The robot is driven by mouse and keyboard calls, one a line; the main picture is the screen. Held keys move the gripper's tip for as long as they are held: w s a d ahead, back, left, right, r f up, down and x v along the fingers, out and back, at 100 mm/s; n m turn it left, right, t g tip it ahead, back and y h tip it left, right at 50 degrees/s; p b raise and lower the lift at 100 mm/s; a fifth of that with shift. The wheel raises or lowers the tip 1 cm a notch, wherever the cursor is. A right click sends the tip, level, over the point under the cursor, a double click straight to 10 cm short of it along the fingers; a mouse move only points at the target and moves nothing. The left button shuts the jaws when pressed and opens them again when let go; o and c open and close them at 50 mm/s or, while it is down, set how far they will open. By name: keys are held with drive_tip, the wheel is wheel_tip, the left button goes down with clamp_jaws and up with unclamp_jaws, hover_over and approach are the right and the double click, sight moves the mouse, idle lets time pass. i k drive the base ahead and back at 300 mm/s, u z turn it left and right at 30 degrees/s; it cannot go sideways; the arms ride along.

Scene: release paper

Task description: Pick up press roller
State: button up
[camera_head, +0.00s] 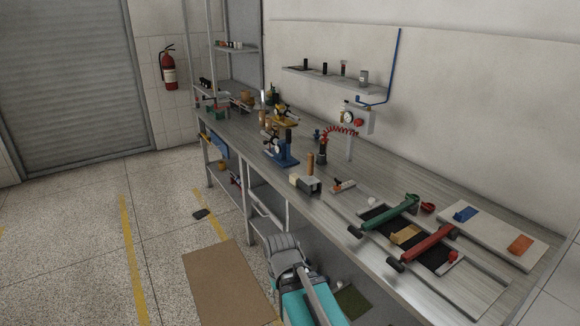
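A long workbench (480,296) runs from the back left to the front right. Near its front right end, a green cylindrical tool (389,214) and a red cylindrical tool (428,243) with dark ends lie across a black mat, with a tan block (405,234) between them. A small item with an orange knob (341,186) lies farther left. I cannot tell for certain which of these is the press roller. My grey and teal arm shows at the bottom centre, in front of the bench; I cannot make out its gripper fingers.
A blue stand tool (282,152), an upright orange-brown cylinder (310,163) and a grey box (304,184) stand mid-bench. A white board (487,237) with blue and orange pieces lies at right. A brown mat (222,285) lies on the open floor.

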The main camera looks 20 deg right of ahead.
sight(309, 179)
drive_tip(key=z, duration=0.1)
drive_tip(key=i, duration=1.2)
drive_tip(key=z, duration=0.6)
